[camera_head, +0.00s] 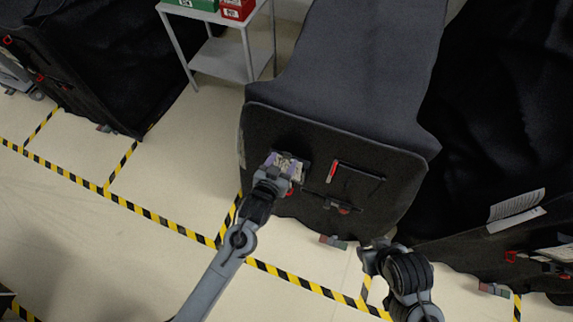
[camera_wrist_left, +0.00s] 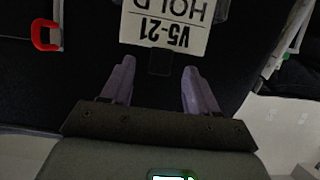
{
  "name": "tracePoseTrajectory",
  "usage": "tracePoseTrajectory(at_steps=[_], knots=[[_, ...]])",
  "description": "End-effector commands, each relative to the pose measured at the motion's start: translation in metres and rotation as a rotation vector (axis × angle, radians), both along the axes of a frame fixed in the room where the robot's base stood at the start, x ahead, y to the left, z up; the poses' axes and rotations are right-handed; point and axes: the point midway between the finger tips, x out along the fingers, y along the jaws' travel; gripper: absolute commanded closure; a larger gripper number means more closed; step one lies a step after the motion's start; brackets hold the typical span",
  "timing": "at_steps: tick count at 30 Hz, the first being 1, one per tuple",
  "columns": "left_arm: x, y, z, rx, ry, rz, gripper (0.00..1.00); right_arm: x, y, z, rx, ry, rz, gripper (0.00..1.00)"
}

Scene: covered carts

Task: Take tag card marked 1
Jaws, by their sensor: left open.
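A white card (camera_wrist_left: 168,22) shows upside down at the top of the left wrist view, lettered "V5-21" and "HOLD", partly cut off by the frame edge. No separate mark 1 can be read on any card. A small dark tab (camera_wrist_left: 160,62) sits just below the card. My left gripper (camera_wrist_left: 158,70) is open, with its two purple-grey fingers apart below the card and nothing visibly held. In the head view my left gripper (camera_head: 286,168) is at the covered cart's dark end panel (camera_head: 270,128) and hides what is behind it. My right gripper (camera_head: 371,258) is low, apart from the panel; its jaws are unclear.
The panel also carries a red-ended holder (camera_head: 332,171) and a lower dark fitting (camera_head: 340,206). A red ring (camera_wrist_left: 46,36) shows in the left wrist view. Other covered carts (camera_head: 110,60) stand at either side. A grey table (camera_head: 222,58) with boxes stands behind. Open floor lies left.

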Motion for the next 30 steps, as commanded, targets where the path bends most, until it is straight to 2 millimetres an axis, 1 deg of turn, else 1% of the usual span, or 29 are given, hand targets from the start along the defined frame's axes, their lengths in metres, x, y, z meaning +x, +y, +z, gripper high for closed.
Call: tracePoseTrajectory(at_steps=[3, 9, 13, 20, 30], knots=[[0.015, -0.005, -0.001, -0.001, -0.002, 0.0, 0.4, 0.0, -0.001, 0.005, -0.003, 0.001, 0.001, 0.57], [0.032, -0.012, -0.01, -0.001, -0.001, 0.0, 0.4, 0.0, -0.003, 0.005, -0.012, 0.0, 0.006, 0.57], [0.037, -0.014, -0.012, -0.001, -0.001, 0.0, 0.4, 0.0, -0.003, 0.005, -0.013, 0.001, 0.007, 0.57], [0.037, -0.014, -0.012, -0.001, -0.001, 0.0, 0.4, -0.001, -0.003, 0.005, -0.012, 0.001, 0.006, 0.57], [0.037, -0.014, -0.012, -0.001, -0.001, 0.0, 0.93, -0.001, -0.001, 0.005, -0.004, 0.002, 0.001, 0.57]])
